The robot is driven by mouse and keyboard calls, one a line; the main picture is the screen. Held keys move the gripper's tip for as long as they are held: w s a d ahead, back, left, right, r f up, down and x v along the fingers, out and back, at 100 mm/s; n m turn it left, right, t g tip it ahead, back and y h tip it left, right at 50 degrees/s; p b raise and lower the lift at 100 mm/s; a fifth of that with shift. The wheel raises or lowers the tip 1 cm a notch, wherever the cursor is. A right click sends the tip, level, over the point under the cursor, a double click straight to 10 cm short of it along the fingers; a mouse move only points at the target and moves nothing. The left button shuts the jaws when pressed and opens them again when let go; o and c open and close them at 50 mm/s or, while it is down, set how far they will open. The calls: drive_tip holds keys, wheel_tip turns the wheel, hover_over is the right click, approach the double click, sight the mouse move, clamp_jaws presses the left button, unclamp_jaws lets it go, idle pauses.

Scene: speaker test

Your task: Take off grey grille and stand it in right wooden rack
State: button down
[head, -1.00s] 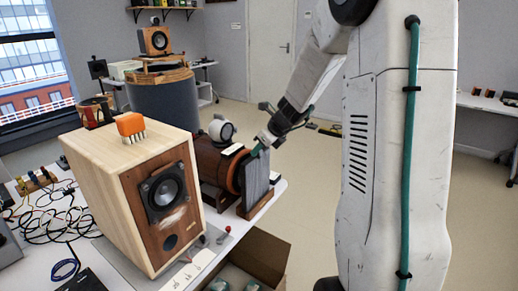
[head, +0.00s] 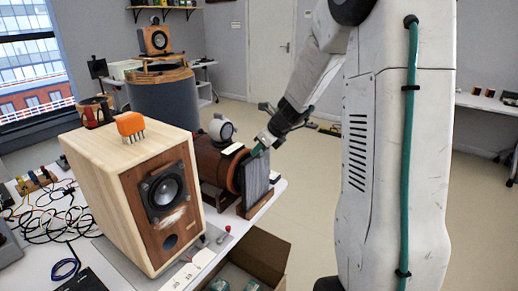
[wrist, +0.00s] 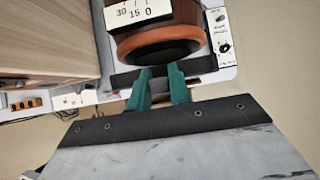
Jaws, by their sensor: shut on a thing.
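The grey grille (head: 256,183) is off the speaker and stands upright at the wooden rack (head: 262,206) on the table's right edge. Its lower edge appears to be in the rack, but the wrist view does not show how deep it sits. My gripper (head: 261,149), with green fingers, is shut on the grille's top edge. In the wrist view, my fingertips (wrist: 161,73) pinch the grille, which shows edge-on as a dark bar (wrist: 204,65). The wooden speaker (head: 130,190) stands to the left with its driver (head: 164,190) bare.
A brown cylinder (head: 213,165) lies directly behind the grille, close to it. An orange brush-like tool (head: 130,124) sits on the speaker. Tangled cables (head: 45,210) cover the table's left side. An open cardboard box (head: 258,255) is below the front edge. The floor to the right is clear.

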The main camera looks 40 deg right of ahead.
drive_tip(key=shift+f, duration=0.65)
drive_tip(key=c, duration=1.2)
unclamp_jaws()
drive_tip(key=v, duration=0.7)
drive_tip(key=shift+s+r, duration=0.2)
drive_tip(key=shift+r, duration=0.1)
